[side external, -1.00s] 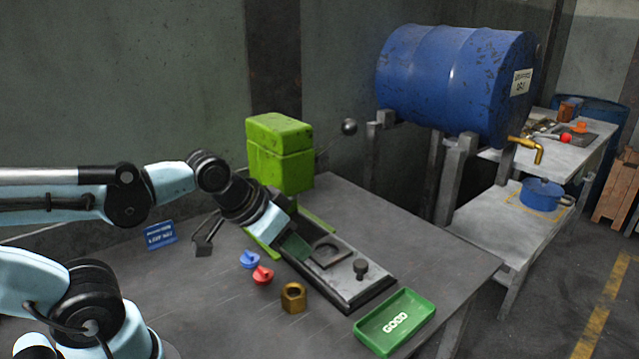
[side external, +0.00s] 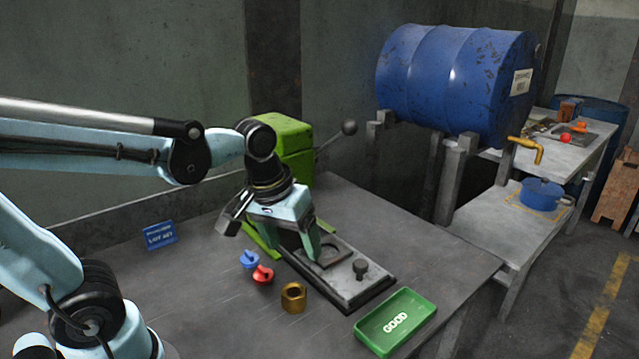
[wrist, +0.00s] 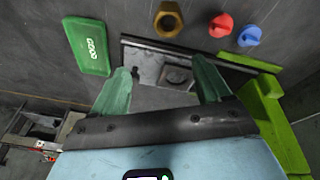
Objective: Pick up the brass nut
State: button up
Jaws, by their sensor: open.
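The brass nut (side external: 293,297) is a hexagonal ring lying on the dark table, in front of the press base and left of the green tray. It also shows at the top of the wrist view (wrist: 169,19). My gripper (side external: 305,250) is above the press base, behind the nut and apart from it. Its green fingers are spread with nothing between them, as the wrist view also shows (wrist: 168,84). In the side view, one finger is partly hidden.
A red knob (side external: 263,275) and a blue knob (side external: 249,259) lie left of the nut. The press base (side external: 375,287) with a small dark peg (side external: 360,268) is behind it. A green GOOD tray (side external: 395,321) is to the right. The green press (side external: 297,150) stands behind my gripper.

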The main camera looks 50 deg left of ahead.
aim_at(294, 292)
jog(key=shift+w+a+f+n+g, duration=0.1)
jog(key=shift+f+n+g, duration=0.45)
jog(key=shift+f, duration=1.6)
jog(key=shift+w+a+f+n+g, duration=0.1)
jog(key=shift+f+n+g, duration=0.45)
jog(key=shift+f, duration=1.55)
jog(key=shift+a+f+n+g, duration=0.1)
jog(key=shift+f+n+g, duration=0.45)
jog(key=shift+f, duration=1.6)
jog(key=c, duration=1.4)
